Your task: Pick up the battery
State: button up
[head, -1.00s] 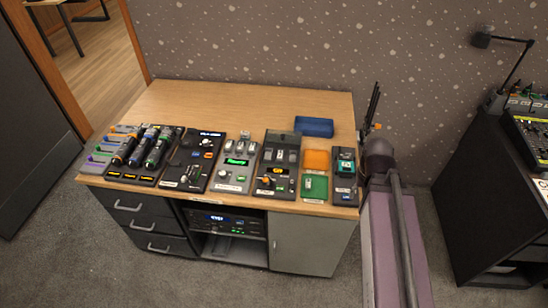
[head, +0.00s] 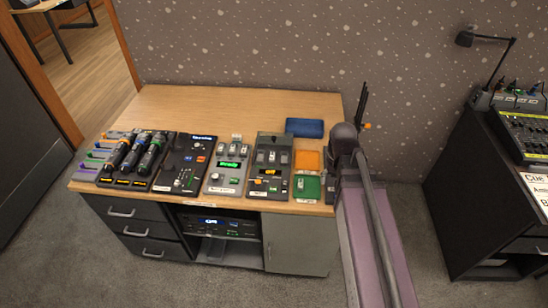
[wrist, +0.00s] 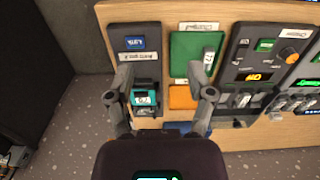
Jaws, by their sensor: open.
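A teal and black block (wrist: 145,97), which looks like the battery, sits in a dark dock (wrist: 135,32) with a blue display in the wrist view. In the head view my arm covers most of this dock, leaving its left edge showing. My gripper (wrist: 162,76) is open and empty. Its left finger is beside the block and its right finger is over the strip by the green and orange pads. Height above the desk is hard to judge. A small pale cylinder (wrist: 208,60) lies on the green pad (wrist: 183,50); it shows in the head view (head: 300,183).
An orange pad (head: 307,160) and a blue box (head: 304,127) lie near the dock. Several dark control panels (head: 187,162) fill the desk's front to the left. The wooden desk top (head: 200,108) is clear behind them. A second black desk (head: 480,215) stands at right.

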jog(key=w+a+r+p, duration=0.1)
jog(key=w+a, duration=0.9)
jog(key=w, duration=0.3)
send_over(272, 157)
jog(key=shift+s+d+r+p, duration=0.15)
jog(key=shift+d+r+p, duration=0.05)
jog(key=shift+r+p, duration=0.2)
notch_tip(272, 157, down, 9)
jog(key=b, duration=0.8)
jog(key=shift+r+b, duration=0.2)
jog(key=shift+b, duration=0.15)
jog(key=shift+f, duration=0.1)
jog(key=f+b, duration=0.3)
jog(key=shift+w+a, duration=0.2)
jog(key=shift+w, duration=0.05)
jog(key=shift+f+b, duration=1)
jog(key=shift+b, duration=0.1)
